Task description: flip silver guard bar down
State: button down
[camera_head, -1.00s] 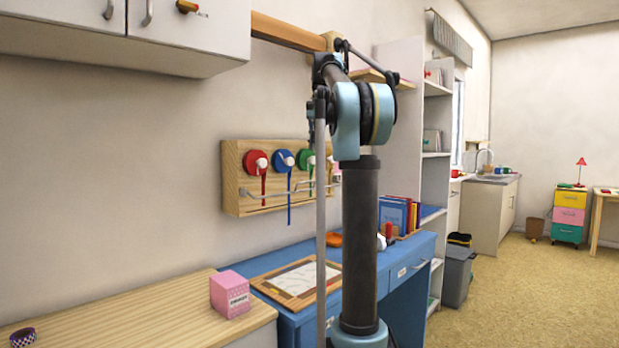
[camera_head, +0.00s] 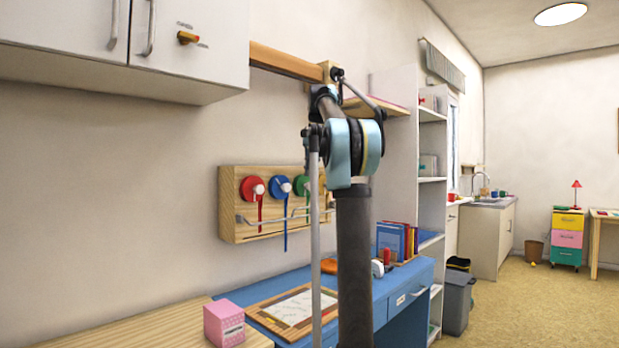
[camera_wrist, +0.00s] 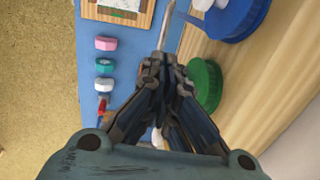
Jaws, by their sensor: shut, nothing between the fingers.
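The silver guard bar (camera_head: 275,219) runs across the lower front of a wooden wall board (camera_head: 231,228), in front of the strips hanging from the coloured reels. In the wrist view a stretch of the bar (camera_wrist: 171,30) runs from the top edge down to my fingertips. My gripper (camera_wrist: 158,62) is shut and empty, with its tips at or right by the bar; I cannot tell whether they touch. The blue reel (camera_wrist: 232,18) and green reel (camera_wrist: 206,84) are right of the fingers. In the head view my arm hides the gripper and the board's right part.
Below the board is a blue desk (camera_head: 408,284) with a framed sheet (camera_head: 300,307). A pink box (camera_head: 224,324) stands on the wooden counter at left. White cupboards (camera_head: 60,35) hang at upper left. Shelves (camera_head: 432,165) stand right of the desk.

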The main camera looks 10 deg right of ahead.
notch_tip(320, 180, down, 12)
jog(key=w+a, duration=0.1)
jog(key=shift+w+r, duration=0.2)
jog(key=shift+a, duration=0.1)
jog(key=shift+s+f, duration=0.15)
jog(key=shift+f, duration=0.05)
dwell(0.5)
